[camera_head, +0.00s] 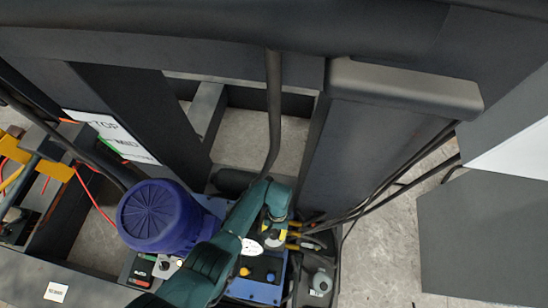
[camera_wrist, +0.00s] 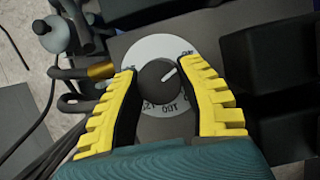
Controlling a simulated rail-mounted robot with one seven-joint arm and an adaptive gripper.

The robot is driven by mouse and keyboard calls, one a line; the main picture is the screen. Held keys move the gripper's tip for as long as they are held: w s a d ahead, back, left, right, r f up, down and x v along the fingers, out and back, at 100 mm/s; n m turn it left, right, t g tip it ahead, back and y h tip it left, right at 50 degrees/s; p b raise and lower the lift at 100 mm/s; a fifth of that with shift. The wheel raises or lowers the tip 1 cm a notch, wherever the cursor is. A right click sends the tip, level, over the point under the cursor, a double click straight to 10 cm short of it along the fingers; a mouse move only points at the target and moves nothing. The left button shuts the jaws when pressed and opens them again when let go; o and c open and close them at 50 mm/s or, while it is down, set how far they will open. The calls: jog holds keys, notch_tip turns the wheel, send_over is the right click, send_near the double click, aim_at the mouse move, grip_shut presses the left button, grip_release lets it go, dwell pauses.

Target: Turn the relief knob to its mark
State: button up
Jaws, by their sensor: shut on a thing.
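The relief knob (camera_wrist: 157,84) is a dark round knob in the middle of a white printed dial ring (camera_wrist: 147,48) in the wrist view. In the head view my gripper (camera_head: 274,232) reaches down at the pump unit, and the knob is hidden there.
A blue ribbed motor (camera_head: 158,215) stands left of my arm. A blue block (camera_head: 255,289) with yellow and black buttons lies in front. Hoses with brass fittings (camera_wrist: 98,71) run close to the left finger. Dark frame posts (camera_head: 345,160) rise behind.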

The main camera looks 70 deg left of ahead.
jog(key=shift+s+d+f+n, duration=0.1)
jog(key=shift+n, duration=0.2)
jog(key=o, duration=1.2)
jog(key=v, duration=1.2)
